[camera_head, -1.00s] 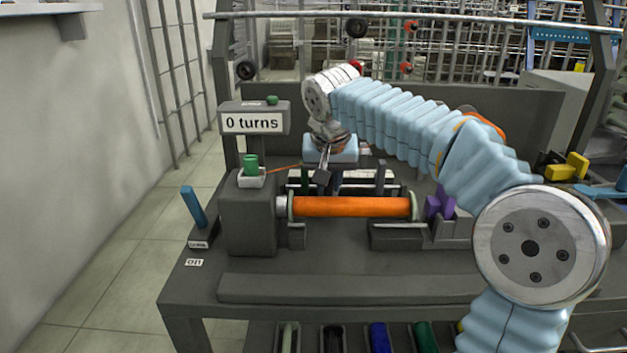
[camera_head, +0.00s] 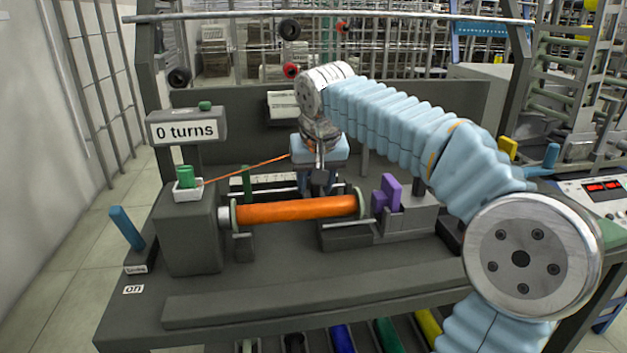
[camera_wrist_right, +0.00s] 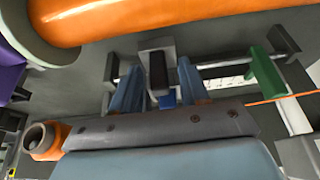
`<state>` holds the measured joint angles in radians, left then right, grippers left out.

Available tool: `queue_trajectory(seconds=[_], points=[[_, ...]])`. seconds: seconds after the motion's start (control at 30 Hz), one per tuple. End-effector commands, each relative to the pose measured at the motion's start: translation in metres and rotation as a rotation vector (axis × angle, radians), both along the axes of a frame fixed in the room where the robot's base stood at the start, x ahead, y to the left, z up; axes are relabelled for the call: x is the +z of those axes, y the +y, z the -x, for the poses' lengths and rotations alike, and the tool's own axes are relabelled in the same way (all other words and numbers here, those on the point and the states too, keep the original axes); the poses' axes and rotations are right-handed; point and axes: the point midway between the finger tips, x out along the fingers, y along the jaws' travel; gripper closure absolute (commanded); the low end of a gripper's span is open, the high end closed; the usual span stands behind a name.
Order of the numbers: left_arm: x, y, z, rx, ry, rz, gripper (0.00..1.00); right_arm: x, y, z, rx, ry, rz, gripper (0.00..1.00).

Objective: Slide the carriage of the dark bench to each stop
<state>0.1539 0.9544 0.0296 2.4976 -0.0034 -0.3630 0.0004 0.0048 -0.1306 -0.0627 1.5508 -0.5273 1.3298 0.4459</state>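The dark bench (camera_head: 330,293) carries an orange bobbin (camera_head: 295,209) at the front of rails. The carriage (camera_head: 318,182) is a small dark block on the rails behind the bobbin, near its right part. My right gripper (camera_head: 319,172) comes down over it from above. In the right wrist view its two blue fingers (camera_wrist_right: 158,84) stand on both sides of the carriage's dark post (camera_wrist_right: 158,70); exact contact is hard to see. A green stop (camera_head: 247,183) stands left of the carriage; it shows also in the wrist view (camera_wrist_right: 265,76). No other stop is clear. My left gripper is out of view.
A sign (camera_head: 186,131) reads "0 turns". A purple part (camera_head: 388,193) stands right of the bobbin. A blue lever (camera_head: 127,228) is at the left.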

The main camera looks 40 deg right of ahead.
Motion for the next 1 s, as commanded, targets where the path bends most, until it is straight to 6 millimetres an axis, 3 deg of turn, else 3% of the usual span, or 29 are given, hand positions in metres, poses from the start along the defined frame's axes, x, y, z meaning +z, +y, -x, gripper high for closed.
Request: queue_trajectory(seconds=[0.37,0.8,1.0], points=[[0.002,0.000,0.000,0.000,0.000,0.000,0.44,0.009,0.002,0.002,0.001,-0.001,0.000,0.55],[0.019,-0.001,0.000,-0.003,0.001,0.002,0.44,0.101,0.022,0.034,0.002,-0.002,-0.001,0.55],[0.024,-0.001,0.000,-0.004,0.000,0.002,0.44,0.124,0.027,0.043,0.001,0.001,0.000,0.55]])
